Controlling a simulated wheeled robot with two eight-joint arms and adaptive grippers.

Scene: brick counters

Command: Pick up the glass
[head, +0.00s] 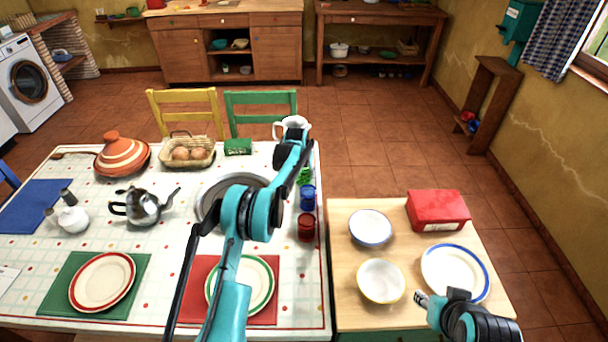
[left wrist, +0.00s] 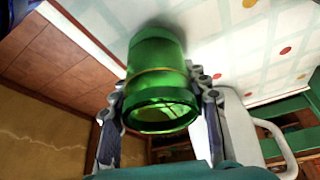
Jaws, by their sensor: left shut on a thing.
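A green glass (left wrist: 160,75) fills the middle of the left wrist view, between the two fingers of my left gripper (left wrist: 160,90), which is shut on it. In the head view only a bit of the green glass (head: 304,176) shows beside my left arm, near the table's right edge, and the gripper is mostly hidden by the arm. A blue glass (head: 307,198) and a red glass (head: 306,228) stand in a row nearer to me. My right gripper (head: 422,299) is over the wooden counter, beside a blue-rimmed plate; its jaws are too small to read.
A white pitcher (head: 291,124) stands just behind the green glass; it also shows in the left wrist view (left wrist: 240,130). The wooden counter (head: 345,215) holds bowls, a plate and a red box (head: 438,209).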

